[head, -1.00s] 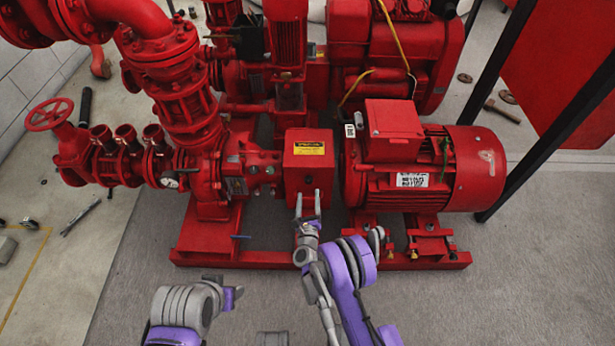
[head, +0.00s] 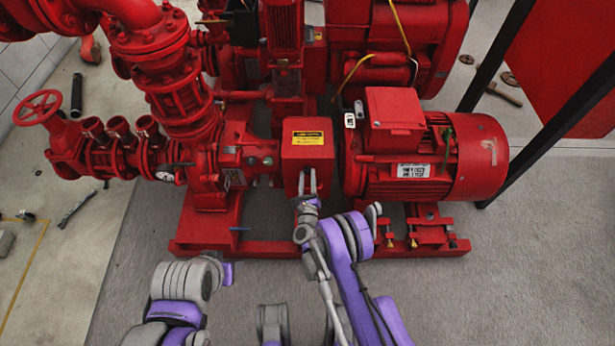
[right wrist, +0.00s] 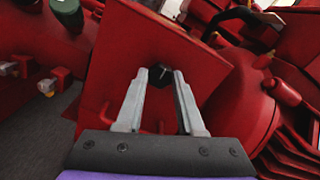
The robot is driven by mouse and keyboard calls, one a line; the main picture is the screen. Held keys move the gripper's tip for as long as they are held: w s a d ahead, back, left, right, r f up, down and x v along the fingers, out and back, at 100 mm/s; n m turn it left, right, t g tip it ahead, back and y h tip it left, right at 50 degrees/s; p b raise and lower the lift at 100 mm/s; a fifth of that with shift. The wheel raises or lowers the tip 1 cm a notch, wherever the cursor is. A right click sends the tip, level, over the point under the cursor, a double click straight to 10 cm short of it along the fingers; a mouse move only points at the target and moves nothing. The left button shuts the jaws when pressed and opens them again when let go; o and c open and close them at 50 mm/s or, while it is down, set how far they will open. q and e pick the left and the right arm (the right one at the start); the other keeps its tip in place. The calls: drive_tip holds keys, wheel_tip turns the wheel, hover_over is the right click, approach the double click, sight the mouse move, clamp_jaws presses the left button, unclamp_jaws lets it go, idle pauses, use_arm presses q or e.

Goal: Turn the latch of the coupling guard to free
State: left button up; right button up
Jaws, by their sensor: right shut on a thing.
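The coupling guard (head: 307,154) is a red box with a yellow label, between the pump and the motor. It also fills the middle of the right wrist view (right wrist: 120,70). A small black latch knob (right wrist: 160,72) shows on its face in that view. My right gripper (head: 307,172) is at the guard's front face. In the right wrist view my right gripper (right wrist: 160,78) has its fingertips on either side of the black latch, shut on it. In the head view the fingers hide the latch. Part of my left arm shows at the lower left, but its gripper cannot be made out.
The red motor (head: 425,165) is close on the right of the guard, the pump (head: 212,165) on the left. The red base frame (head: 270,246) runs below. A black post (head: 560,130) stands at the right. The grey floor in front is clear.

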drive_tip(key=shift+n, duration=0.3)
clamp_jaws()
drive_tip(key=n+b, duration=0.2)
drive_tip(key=n, duration=0.1)
drive_tip(key=shift+w+b, duration=0.1)
drive_tip(key=shift+b, duration=0.25)
drive_tip(key=n+b, duration=0.1)
drive_tip(key=n, duration=0.2)
drive_tip(key=shift+n, duration=0.4)
drive_tip(key=n+b, duration=0.1)
drive_tip(key=n, duration=0.3)
drive_tip(key=shift+n, duration=0.3)
drive_tip(key=n, duration=0.6)
drive_tip(key=o, duration=1)
unclamp_jaws()
drive_tip(key=shift+o, duration=0.2)
